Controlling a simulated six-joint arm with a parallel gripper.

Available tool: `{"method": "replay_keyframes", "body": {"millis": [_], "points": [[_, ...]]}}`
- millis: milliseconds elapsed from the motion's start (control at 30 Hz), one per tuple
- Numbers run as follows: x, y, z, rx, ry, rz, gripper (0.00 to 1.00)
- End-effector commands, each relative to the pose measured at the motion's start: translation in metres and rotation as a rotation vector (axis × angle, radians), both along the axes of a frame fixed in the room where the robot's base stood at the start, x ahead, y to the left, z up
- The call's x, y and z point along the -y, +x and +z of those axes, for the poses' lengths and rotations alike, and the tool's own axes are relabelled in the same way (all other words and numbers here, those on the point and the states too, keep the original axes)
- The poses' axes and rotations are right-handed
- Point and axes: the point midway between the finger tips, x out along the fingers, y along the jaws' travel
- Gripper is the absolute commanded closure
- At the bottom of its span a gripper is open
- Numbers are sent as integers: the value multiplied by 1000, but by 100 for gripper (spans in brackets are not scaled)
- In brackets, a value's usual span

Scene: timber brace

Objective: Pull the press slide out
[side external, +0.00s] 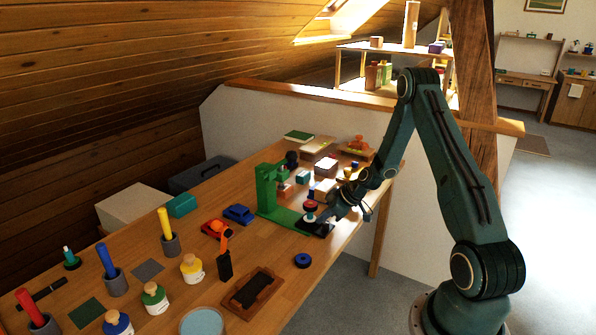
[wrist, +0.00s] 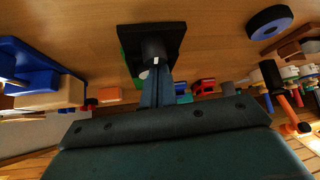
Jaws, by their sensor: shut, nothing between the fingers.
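The green press (side external: 272,190) stands on the wooden table, in the middle of the side view. Its dark slide plate (side external: 314,228) lies at its front foot, with a small stack of red and blue round pieces (side external: 310,210) over its near end. In the wrist view the black square plate (wrist: 178,36) carries a short dark post (wrist: 153,47). My gripper (side external: 331,212) is low beside the plate's outer end. Its fingers (wrist: 157,74) are shut and empty, their tips right at the post; I cannot tell whether they touch it. The press body is mostly hidden in the wrist view.
A blue ring (side external: 302,260) lies on the table near the plate. The table's right edge runs close under my gripper.

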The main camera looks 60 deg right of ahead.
Motion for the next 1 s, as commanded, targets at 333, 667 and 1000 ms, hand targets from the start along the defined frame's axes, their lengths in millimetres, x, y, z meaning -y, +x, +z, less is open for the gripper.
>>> {"method": "replay_keyframes", "body": {"millis": [333,667,1000], "points": [[0,-8,-5,-22,5,-5,100],[3,-16,5,-22,8,-7,100],[9,-37,41,-8,3,-5,100]]}}
